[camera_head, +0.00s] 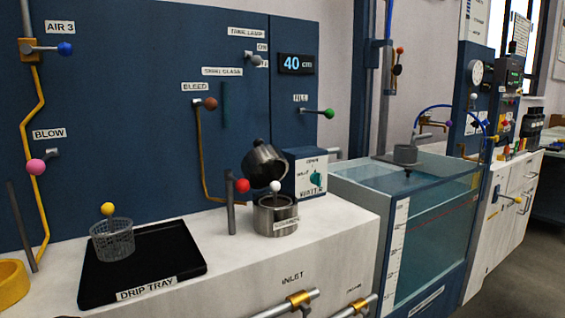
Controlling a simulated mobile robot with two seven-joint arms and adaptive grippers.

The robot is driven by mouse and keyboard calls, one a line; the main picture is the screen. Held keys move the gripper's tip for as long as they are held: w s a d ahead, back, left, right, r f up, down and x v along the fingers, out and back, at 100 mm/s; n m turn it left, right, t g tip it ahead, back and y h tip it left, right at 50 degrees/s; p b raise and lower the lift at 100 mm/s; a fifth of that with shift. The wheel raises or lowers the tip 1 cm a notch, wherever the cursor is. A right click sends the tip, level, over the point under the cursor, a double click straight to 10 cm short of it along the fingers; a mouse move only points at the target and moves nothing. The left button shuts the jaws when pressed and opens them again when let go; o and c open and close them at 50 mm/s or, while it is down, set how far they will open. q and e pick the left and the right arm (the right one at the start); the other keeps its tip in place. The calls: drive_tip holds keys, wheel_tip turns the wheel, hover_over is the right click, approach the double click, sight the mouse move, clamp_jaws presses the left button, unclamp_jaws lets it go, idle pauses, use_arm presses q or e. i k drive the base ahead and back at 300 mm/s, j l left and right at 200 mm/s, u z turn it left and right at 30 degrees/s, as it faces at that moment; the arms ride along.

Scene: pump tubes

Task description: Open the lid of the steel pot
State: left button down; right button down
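The steel pot (268,222) stands on the white counter near the middle of the view, with a small label on its front. Its lid (263,165) stands tilted up above the rear of the pot, clear of the front rim, with a dark knob at its upper left. A white ball (275,187) shows between the lid and the pot's mouth; what it is fixed to is hard to tell. The pot's inside is mostly hidden. Neither of my grippers is in view.
A post with a red ball (242,185) stands just left of the pot, and a heater box (304,174) behind right. A black drip tray (185,266) holds a wire basket (112,240). A water tank (433,246) stands right.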

sight(264, 164)
drive_tip(key=i+l+u, duration=0.2)
drive_tip(key=l, duration=0.35)
drive_tip(key=i+l+u, duration=0.15)
drive_tip(key=l, duration=0.4)
drive_tip(key=i+l+u, duration=0.2)
drive_tip(key=l, duration=0.35)
drive_tip(key=l+u, duration=0.15)
drive_tip(key=l, duration=0.45)
drive_tip(key=i+l+u, duration=0.2)
drive_tip(key=l, duration=0.4)
drive_tip(key=k, duration=0.05)
